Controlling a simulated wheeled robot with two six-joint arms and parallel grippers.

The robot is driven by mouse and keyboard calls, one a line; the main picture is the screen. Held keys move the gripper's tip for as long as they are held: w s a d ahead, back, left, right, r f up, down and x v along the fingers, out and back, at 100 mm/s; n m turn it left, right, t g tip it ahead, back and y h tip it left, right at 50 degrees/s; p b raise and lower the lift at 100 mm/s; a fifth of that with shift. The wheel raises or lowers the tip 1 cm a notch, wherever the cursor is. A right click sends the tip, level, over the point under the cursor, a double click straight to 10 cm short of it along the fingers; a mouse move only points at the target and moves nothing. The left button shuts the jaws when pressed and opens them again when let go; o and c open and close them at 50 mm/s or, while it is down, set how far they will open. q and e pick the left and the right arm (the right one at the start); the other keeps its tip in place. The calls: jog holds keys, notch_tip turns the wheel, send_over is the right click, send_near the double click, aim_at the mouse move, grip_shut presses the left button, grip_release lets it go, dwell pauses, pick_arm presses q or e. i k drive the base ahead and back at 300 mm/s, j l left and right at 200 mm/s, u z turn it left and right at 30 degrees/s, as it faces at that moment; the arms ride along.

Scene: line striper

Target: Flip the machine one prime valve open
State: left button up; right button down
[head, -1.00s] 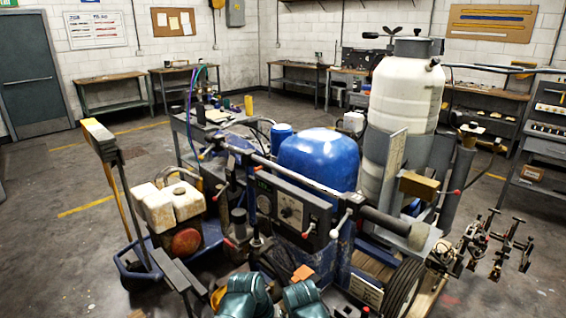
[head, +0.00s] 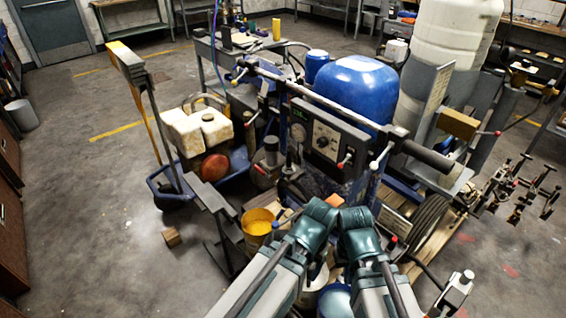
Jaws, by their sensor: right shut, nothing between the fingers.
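The line striper (head: 352,85) with the blue tank stands ahead. Its dark control box (head: 322,136) faces me with a round dial. A small lever with a red tip (head: 345,160) sits at the lower right of the box. I cannot tell which fitting is the prime valve, or its position. My two arms come in from the bottom centre with teal joints, covering the lower front of the machine. My right gripper (head: 458,288) seems to be at the lower right, shut and empty, apart from the control box. My left gripper is hidden.
A yellow bucket (head: 257,226) stands left of my arms. A small engine with a cream tank (head: 214,125) sits farther left. A wheel (head: 428,222) and a rack of spray parts (head: 518,190) are at the right. The floor at left is mostly clear.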

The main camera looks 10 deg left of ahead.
aim_at(257, 168)
jog(key=j+z, duration=0.25)
jog(key=z, duration=0.15)
jog(key=j+z, duration=0.35)
jog(key=j+u, duration=0.35)
jog(key=i+u, duration=0.15)
jog(key=u, duration=0.2)
jog(key=i+j+u, duration=0.15)
jog(key=u, duration=0.2)
jog(key=j, duration=0.1)
